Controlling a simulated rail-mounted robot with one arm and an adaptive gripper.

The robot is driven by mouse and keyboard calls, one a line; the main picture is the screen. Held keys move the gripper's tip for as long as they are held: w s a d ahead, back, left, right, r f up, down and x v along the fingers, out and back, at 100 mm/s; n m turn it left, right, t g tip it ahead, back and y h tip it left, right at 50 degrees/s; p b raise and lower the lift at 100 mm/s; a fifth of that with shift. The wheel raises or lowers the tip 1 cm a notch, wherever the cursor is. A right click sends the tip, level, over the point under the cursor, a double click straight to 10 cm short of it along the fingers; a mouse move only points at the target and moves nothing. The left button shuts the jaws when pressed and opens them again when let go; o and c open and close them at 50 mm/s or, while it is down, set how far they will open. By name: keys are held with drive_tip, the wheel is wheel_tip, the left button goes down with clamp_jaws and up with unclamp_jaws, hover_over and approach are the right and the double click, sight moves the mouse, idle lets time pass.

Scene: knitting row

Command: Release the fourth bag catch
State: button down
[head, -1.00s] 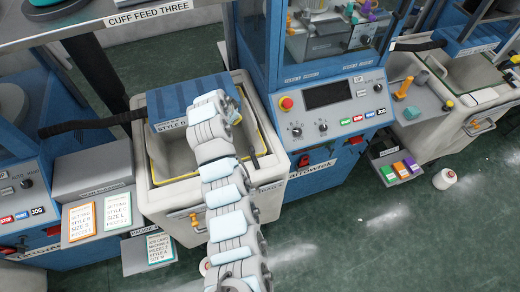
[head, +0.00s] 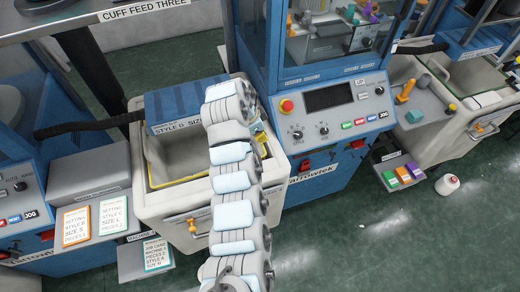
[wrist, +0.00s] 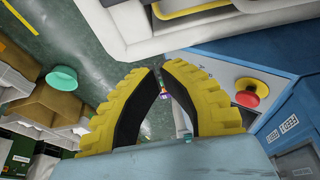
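A pale bin (head: 165,207) stands before the middle blue machine, with a blue "STYLE D" box across its back. An orange catch (head: 192,227) shows low on its front. Another orange catch (head: 480,127) is on the bin at the far right. I cannot tell which is the fourth. My gripper (wrist: 158,68) has yellow fingers with black pads; its tips come together with nothing seen between them. In the head view my arm reaches over the right side of the middle bin and hides most of the gripper. No catch is clear in the wrist view.
A red stop button (head: 287,106) sits on the middle machine's panel; a red stop button (wrist: 249,93) also shows right of the fingers in the wrist view. A white cone (head: 447,184) stands on the floor at right. The green floor (head: 370,235) in front is mostly clear.

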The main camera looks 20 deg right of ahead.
drive_tip(key=shift+p+x, duration=0.75)
drive_tip(key=shift+x, duration=4.2)
drive_tip(key=shift+w+a+p, duration=0.1)
drive_tip(key=shift+a+p, duration=0.55)
drive_tip(key=shift+a, duration=1.3)
